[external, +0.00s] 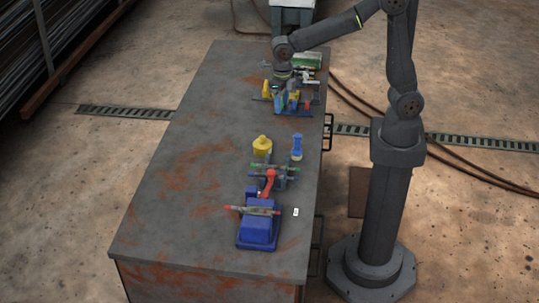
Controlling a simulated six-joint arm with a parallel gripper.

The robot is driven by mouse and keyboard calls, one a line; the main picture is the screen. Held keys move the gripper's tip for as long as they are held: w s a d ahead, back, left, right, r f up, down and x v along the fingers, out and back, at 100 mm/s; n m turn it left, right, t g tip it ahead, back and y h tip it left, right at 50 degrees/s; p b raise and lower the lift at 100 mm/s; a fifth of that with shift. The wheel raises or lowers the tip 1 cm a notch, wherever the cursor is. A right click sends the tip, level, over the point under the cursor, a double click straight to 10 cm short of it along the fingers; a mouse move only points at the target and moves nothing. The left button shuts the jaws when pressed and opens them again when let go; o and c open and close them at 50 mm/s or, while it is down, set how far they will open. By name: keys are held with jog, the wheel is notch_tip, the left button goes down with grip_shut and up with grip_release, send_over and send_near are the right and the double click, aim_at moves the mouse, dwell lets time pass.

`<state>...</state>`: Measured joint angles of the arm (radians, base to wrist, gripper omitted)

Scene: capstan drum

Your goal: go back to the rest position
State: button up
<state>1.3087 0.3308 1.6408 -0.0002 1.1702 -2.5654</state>
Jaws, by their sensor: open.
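My gripper (281,88) is at the far end of the table, pointing down over a cluster with a blue and yellow device (291,101). The fingertips are small and partly lost against the cluster; I cannot tell whether they touch it. Nothing is visibly held. Nearer the front, a blue box-shaped machine (258,230) with a red arm (268,184) and a crossbar (252,210) stands on the table. Behind it are a blue-grey rack with bars (285,180), a yellow rounded piece (262,146) and a blue upright piece (297,147).
The rusty grey table (170,200) is bare along its left side. A green box (307,60) stands at the far right, beside the cluster. A small white tag (296,212) lies right of the blue machine. My arm's base stands on the floor right of the table.

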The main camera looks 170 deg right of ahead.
jog(key=w+d+r, duration=0.1)
jog(key=w+d, duration=0.3)
jog(key=w, duration=0.5)
jog(key=w+d+r, duration=0.2)
jog(key=w+d, duration=0.1)
jog(key=w, duration=0.7)
jog(key=w+a, duration=0.2)
jog(key=w, duration=1.6)
jog(key=shift+r, duration=0.25)
jog(key=s+d, duration=0.1)
jog(key=s, duration=2)
jog(key=shift+d+f, duration=0.35)
jog(key=shift+f, duration=0.05)
jog(key=shift+w, duration=0.15)
